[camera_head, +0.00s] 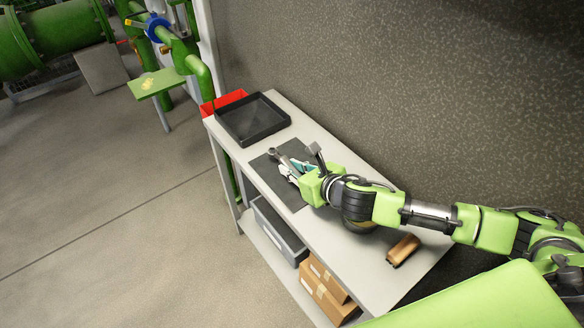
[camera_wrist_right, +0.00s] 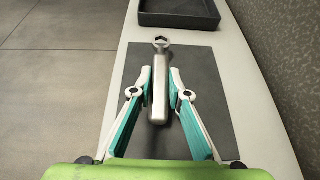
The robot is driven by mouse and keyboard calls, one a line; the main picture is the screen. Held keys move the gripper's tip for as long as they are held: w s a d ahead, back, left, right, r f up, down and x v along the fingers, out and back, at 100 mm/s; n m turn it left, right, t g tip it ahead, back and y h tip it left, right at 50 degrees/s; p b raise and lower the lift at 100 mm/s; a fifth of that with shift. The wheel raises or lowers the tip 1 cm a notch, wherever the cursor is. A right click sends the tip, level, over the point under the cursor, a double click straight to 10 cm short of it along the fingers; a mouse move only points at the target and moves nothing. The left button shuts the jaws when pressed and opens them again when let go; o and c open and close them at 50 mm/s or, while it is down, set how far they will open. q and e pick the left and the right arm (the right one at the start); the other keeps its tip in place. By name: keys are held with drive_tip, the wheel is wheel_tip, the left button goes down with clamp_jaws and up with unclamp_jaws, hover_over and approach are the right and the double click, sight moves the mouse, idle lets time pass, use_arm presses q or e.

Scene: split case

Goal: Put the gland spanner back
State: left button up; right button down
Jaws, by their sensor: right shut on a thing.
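The gland spanner (camera_wrist_right: 159,98) is a grey metal tool with a hooked or ring-like head and a thicker handle. In the right wrist view it lies lengthwise between the fingers of my right gripper (camera_wrist_right: 160,82), head pointing away. The gripper is shut on its handle. In the head view the spanner's head (camera_head: 275,154) shows beyond my right gripper (camera_head: 286,166), over the dark mat (camera_head: 291,198) on the bench. I cannot tell whether the spanner touches the mat. The mat also shows in the wrist view (camera_wrist_right: 207,85). My left gripper is not in view.
A black tray (camera_head: 252,134) stands at the bench's far end, beside a red bin (camera_head: 222,102). A brown block-like object (camera_head: 403,250) lies at the near end. A grey crate (camera_head: 277,232) and cardboard boxes (camera_head: 324,291) sit on the lower shelf. A speckled wall runs along the right.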

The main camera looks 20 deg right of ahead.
drive_tip(key=shift+f+b, duration=0.65)
drive_tip(key=shift+f, duration=0.45)
drive_tip(key=c, duration=1.8)
unclamp_jaws()
drive_tip(key=shift+c, duration=0.2)
drive_tip(key=shift+o, duration=0.3)
drive_tip(key=o, duration=0.4)
drive_tip(key=shift+s, duration=0.1)
drive_tip(key=shift+v, duration=2.9)
